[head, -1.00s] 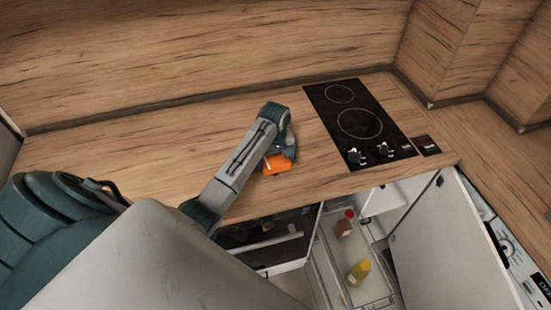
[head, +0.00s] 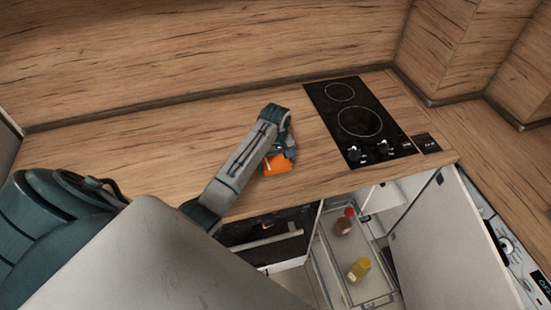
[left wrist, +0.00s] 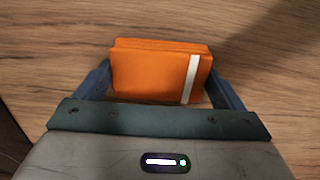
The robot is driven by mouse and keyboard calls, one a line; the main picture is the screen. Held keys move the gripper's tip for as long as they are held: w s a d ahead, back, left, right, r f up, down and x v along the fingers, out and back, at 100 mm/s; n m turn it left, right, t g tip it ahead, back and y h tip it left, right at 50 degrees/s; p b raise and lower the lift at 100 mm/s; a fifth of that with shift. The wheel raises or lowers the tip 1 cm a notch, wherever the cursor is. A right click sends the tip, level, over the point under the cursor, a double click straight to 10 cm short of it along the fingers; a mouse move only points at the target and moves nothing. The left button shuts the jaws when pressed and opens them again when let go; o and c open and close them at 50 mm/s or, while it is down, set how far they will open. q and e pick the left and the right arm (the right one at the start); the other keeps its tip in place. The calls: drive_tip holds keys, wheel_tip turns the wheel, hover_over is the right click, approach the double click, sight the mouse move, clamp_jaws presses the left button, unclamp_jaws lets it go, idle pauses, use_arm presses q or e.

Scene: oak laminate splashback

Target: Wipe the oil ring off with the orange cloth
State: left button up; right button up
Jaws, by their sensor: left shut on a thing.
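The orange cloth (head: 277,164) is a folded pad with a white stripe, seen large in the left wrist view (left wrist: 150,72). My left gripper (head: 282,155) is shut on it, with a finger at each side of the cloth in the left wrist view (left wrist: 158,80). The cloth is at the wooden worktop (head: 150,150), left of the hob; I cannot tell if it touches the surface. No oil ring can be made out in either view; the arm and cloth hide part of the worktop. My right gripper is not in view.
A black hob (head: 360,122) with knobs lies to the right of the cloth. Below the front edge, a drawer (head: 345,285) stands open with a yellow bottle (head: 360,270) and a red-capped bottle (head: 344,224). An open white door (head: 440,245) stands beside it. The worktop's left is clear.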

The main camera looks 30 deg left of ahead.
use_arm(q)
drive_tip(key=shift+s+d+r, duration=0.15)
drive_tip(key=shift+s+d, duration=0.6)
drive_tip(key=shift+d, duration=0.15)
drive_tip(key=shift+w+a+f, duration=0.1)
drive_tip(key=shift+w+a, duration=0.5)
drive_tip(key=shift+a, duration=0.15)
drive_tip(key=shift+w+a+f, duration=0.1)
drive_tip(key=shift+w+a, duration=0.45)
drive_tip(key=shift+a, duration=0.2)
drive_tip(key=shift+w+a, duration=0.6)
drive_tip(key=shift+a, duration=0.15)
drive_tip(key=shift+s+d, duration=0.9)
drive_tip(key=shift+d, duration=0.25)
drive_tip(key=shift+s+d, duration=0.9)
drive_tip(key=shift+d, duration=0.25)
drive_tip(key=shift+w+a+r, duration=0.15)
drive_tip(key=shift+w+a, duration=0.65)
drive_tip(key=shift+a, duration=0.2)
drive_tip(key=shift+w+a, duration=0.95)
drive_tip(key=shift+a, duration=0.25)
drive_tip(key=shift+s+d, duration=1.2)
drive_tip(key=shift+d, duration=0.3)
